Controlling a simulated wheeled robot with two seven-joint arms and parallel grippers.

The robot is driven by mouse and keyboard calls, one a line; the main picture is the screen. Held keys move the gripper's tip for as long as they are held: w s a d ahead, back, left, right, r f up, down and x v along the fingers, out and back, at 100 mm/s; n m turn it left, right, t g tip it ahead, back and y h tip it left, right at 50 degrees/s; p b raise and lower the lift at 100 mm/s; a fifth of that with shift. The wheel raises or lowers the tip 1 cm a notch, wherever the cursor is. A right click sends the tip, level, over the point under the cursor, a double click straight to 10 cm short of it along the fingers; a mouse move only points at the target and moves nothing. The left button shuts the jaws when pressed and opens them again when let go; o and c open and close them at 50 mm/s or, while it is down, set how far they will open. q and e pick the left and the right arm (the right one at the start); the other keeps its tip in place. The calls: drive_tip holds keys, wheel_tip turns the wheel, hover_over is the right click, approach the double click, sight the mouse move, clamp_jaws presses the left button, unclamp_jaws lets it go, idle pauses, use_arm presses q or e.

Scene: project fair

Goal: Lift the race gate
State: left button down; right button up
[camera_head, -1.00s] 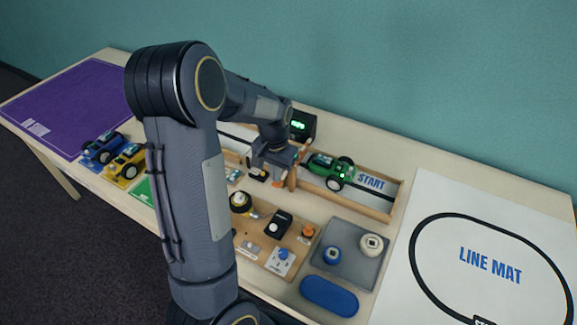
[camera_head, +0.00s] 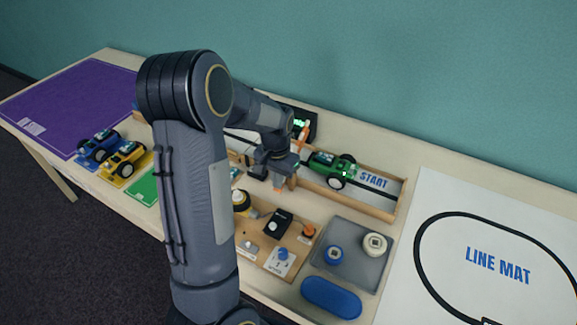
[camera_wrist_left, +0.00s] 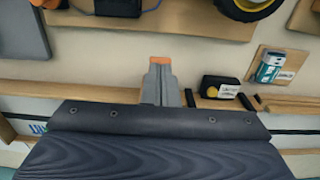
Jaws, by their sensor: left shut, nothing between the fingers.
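A short orange bar (camera_head: 304,132), which looks like the race gate's arm, stands nearly upright at the lane beside the green car (camera_head: 333,168). Its lower end is hidden behind my left wrist. My left gripper (camera_head: 279,184) is shut and empty, pointing down just in front of the lane's near wall and below the bar, apart from it. In the left wrist view its closed fingers (camera_wrist_left: 160,64) show orange tips over bare tabletop. The bar cannot be made out there.
The wooden-walled START lane (camera_head: 375,182) runs along the back, with a black display box (camera_head: 300,122) behind it. In front are a wooden parts board (camera_head: 262,232), a grey tray (camera_head: 347,252) and a blue pad (camera_head: 331,297). Blue and yellow cars stand left.

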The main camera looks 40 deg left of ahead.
use_arm(q)
drive_tip(key=shift+f, duration=0.3)
